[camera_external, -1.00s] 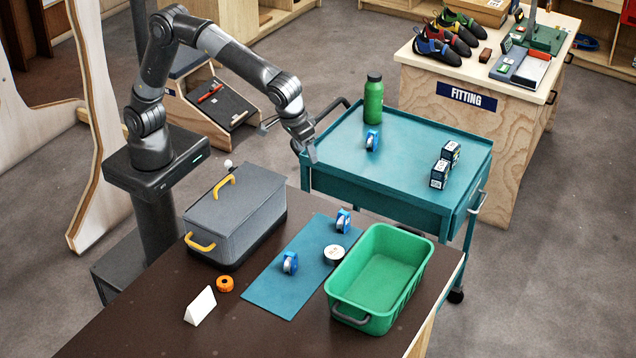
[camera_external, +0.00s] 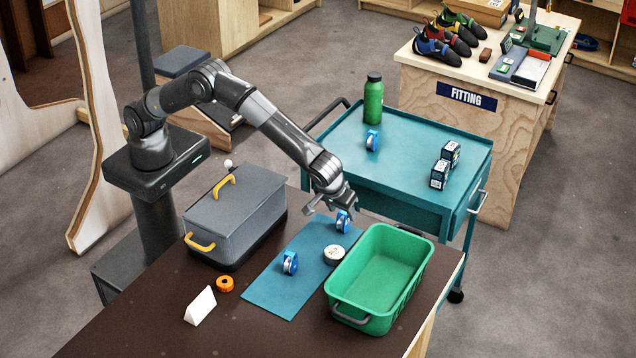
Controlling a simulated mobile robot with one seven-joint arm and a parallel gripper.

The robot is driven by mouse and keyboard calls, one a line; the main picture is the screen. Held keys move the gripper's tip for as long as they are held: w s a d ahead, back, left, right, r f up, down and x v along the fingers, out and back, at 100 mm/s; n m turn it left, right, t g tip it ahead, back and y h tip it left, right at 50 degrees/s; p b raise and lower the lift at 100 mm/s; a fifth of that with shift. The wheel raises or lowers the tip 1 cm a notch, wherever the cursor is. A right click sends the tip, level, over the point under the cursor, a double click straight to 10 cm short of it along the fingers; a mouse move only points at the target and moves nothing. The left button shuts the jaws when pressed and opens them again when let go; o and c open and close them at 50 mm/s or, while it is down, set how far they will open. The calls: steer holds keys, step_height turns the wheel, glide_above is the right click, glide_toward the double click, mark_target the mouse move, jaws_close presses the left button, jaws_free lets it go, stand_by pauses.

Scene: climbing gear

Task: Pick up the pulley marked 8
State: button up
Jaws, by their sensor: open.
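Three blue pulleys are in view; their markings are too small to read. One pulley (camera_external: 343,222) stands at the far right end of the teal mat (camera_external: 268,291) on the dark table. A second pulley (camera_external: 290,263) stands nearer, in the middle of the mat. A third pulley (camera_external: 372,141) stands on the teal cart (camera_external: 407,153). My gripper (camera_external: 331,213) is open and just above the far mat pulley, its fingers pointing down and partly overlapping it. I cannot tell if they touch it.
A white tape roll (camera_external: 334,254) lies beside the far pulley. A green bin (camera_external: 349,284) stands right of the mat, a grey box with yellow handles (camera_external: 228,222) left of it. An orange tape roll (camera_external: 225,284) and white tent card (camera_external: 200,306) lie in front. A green bottle (camera_external: 373,99) stands on the cart.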

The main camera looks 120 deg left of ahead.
mark_target(345, 219)
steer(key=x, duration=0.6)
steer(key=shift+s+a+f, duration=0.2)
steer(key=shift+a+f, duration=0.05)
steer(key=shift+c, duration=0.4)
steer(key=c, duration=1)
steer(key=shift+r, duration=0.1)
